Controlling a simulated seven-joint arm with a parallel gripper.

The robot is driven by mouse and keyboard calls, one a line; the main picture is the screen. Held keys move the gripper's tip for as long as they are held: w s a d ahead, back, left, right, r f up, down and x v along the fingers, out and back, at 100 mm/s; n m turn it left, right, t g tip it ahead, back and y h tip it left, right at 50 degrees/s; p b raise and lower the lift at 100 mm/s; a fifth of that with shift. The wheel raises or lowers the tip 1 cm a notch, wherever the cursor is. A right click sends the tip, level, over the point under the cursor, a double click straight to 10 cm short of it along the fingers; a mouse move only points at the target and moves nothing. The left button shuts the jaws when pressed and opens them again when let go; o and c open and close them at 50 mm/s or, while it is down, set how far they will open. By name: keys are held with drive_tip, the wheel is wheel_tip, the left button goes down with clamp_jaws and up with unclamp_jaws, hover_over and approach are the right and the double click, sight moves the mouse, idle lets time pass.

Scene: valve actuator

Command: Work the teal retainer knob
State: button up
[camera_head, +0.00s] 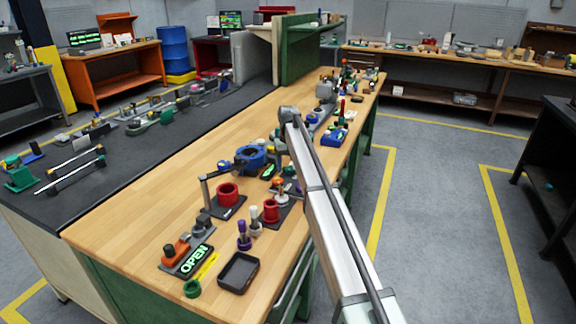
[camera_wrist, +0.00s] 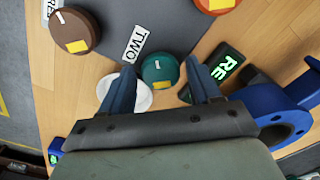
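The teal retainer knob (camera_wrist: 160,68) shows in the wrist view as a round cap with a yellow-orange sticker and a white mark. My gripper (camera_wrist: 160,66) is open, with one blue finger on each side of the knob. Gaps show between the fingers and the knob, so nothing is gripped. A white round part (camera_wrist: 142,97) lies beside the knob, partly hidden by the left finger. In the head view my arm reaches over the bench, and I cannot make out the fingers or the teal knob there.
A brown knob (camera_wrist: 78,30) and a "TWO" label (camera_wrist: 135,42) lie up and left in the wrist view. A blue flanged part (camera_wrist: 282,122) and a green-lit sign (camera_wrist: 226,66) are at right. The head view shows a black tray (camera_head: 238,273) on the wooden bench (camera_head: 130,225).

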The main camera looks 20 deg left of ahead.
sight(288, 167)
drive_tip(key=c, duration=0.8)
drive_tip(key=shift+m, duration=2.9)
drive_tip(key=o, duration=1)
drive_tip(key=shift+o, duration=0.2)
drive_tip(key=shift+r, duration=0.1)
wheel_tip(288, 167, up, 14)
drive_tip(key=shift+f, duration=0.2)
